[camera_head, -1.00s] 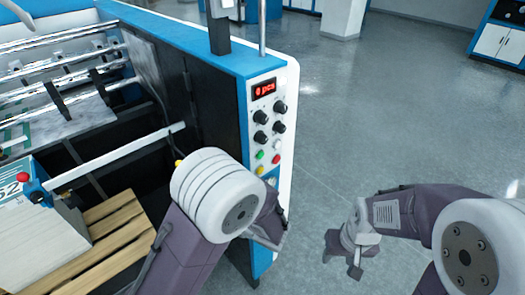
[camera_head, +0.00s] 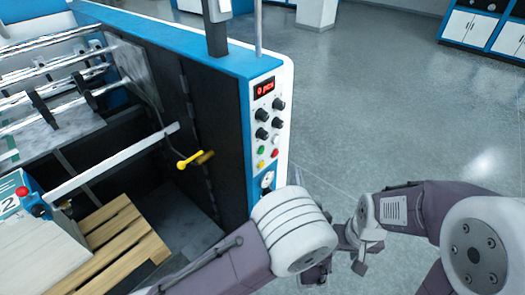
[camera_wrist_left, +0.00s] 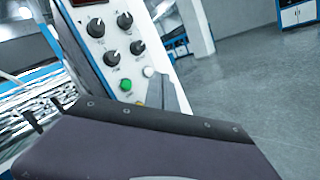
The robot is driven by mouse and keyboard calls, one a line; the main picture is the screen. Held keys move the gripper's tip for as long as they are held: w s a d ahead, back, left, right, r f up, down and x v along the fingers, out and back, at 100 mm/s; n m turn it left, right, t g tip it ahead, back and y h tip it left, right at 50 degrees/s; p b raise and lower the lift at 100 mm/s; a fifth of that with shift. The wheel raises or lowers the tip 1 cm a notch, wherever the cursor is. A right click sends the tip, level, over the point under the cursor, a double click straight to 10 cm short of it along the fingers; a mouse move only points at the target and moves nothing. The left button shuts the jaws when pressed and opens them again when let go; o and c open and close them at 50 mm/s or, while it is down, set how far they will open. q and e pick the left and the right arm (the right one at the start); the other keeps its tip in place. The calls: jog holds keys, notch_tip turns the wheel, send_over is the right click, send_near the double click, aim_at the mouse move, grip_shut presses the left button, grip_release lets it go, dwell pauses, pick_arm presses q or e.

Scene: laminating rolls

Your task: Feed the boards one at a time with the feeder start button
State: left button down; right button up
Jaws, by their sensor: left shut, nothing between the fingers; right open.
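The control panel (camera_head: 268,130) is on the machine's near corner, with a red display (camera_head: 265,88) that seems to read "0 pcs". Below its black knobs are a green button (camera_head: 261,150), a white, a red and a yellow one. The green button also shows in the left wrist view (camera_wrist_left: 126,85), uncovered. My left gripper (camera_head: 318,276) is shut and empty, right of and below the panel, apart from the buttons and partly hidden by its wrist. My right gripper (camera_head: 359,266) is open and empty, over the floor. A board stack (camera_head: 45,245) sits at the lower left.
A wooden pallet (camera_head: 125,235) is in the machine's bay. A yellow-handled lever (camera_head: 190,160) sticks out in front of the dark side door. The two grippers are close together in the picture. Open grey floor (camera_head: 390,110) lies to the right.

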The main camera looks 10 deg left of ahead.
aim_at(261, 150)
pick_arm(q)
jog(key=shift+a, duration=0.1)
jog(key=w+a, duration=0.5)
jog(key=a, duration=0.2)
jog(key=shift+w, duration=0.1)
dwell(2.0)
jog(key=shift+w+a, duration=0.25)
jog(key=shift+a, duration=0.15)
jog(key=shift+w+a, duration=0.25)
jog(key=shift+a, duration=0.05)
dwell(0.7)
jog(key=shift+s+d, duration=0.5)
jog(key=shift+d, duration=0.15)
